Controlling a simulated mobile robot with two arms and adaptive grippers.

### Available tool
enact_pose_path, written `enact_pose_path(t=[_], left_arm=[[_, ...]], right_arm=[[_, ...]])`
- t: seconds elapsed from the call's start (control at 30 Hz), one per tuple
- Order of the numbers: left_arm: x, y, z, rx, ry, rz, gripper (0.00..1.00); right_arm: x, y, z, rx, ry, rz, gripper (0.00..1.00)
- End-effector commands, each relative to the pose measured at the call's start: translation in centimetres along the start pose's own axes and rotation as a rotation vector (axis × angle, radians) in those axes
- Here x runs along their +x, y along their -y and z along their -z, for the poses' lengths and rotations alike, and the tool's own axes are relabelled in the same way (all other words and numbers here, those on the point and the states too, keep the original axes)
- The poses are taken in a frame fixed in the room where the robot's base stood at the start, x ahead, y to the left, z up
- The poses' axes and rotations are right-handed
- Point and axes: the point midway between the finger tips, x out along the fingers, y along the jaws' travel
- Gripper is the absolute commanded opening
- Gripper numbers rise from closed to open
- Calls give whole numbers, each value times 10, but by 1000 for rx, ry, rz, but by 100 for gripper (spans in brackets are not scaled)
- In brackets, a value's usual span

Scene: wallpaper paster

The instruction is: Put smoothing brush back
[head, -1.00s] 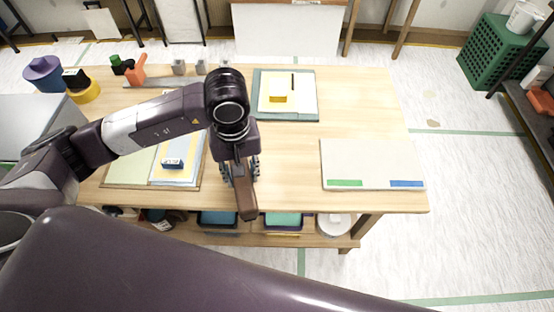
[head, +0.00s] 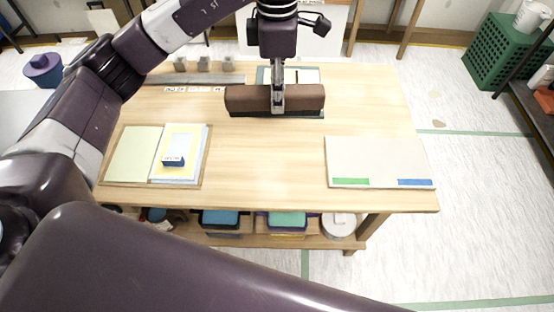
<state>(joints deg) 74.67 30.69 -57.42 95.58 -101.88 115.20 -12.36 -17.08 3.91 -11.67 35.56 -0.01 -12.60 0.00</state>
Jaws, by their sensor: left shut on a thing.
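The smoothing brush (head: 245,98) has a long brown wooden handle and a dark bristle strip along its underside. My left gripper (head: 277,108) points down and is shut on the middle of the handle. The brush lies across the picture, above the back part of the wooden table (head: 260,170). I cannot tell how high it is above the surface. My right gripper is not in view.
A grey strip (head: 200,79) with several grey blocks and small labels (head: 195,89) sits at the back left. An open sample book (head: 135,155) with a small blue block (head: 173,162) lies front left. A pale board (head: 370,160) lies right. The table's middle is clear.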

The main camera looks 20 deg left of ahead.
Motion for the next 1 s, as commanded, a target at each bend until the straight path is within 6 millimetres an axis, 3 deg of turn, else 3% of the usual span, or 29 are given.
enact_pose_path(t=[0.13, 0.23, 0.7, 0.8, 1.0], left_arm=[[2, 0, 0, 2, 0, 0, 8], [15, 1, 0, 4, 0, 4, 8], [130, 1, 0, 2, -1, 3, 8], [146, 1, 1, 3, -1, 1, 8], [161, 0, 0, 2, 0, -1, 8]], right_arm=[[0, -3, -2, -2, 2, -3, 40], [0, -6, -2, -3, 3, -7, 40], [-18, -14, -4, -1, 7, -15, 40], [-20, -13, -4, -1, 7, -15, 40], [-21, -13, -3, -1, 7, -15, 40]])
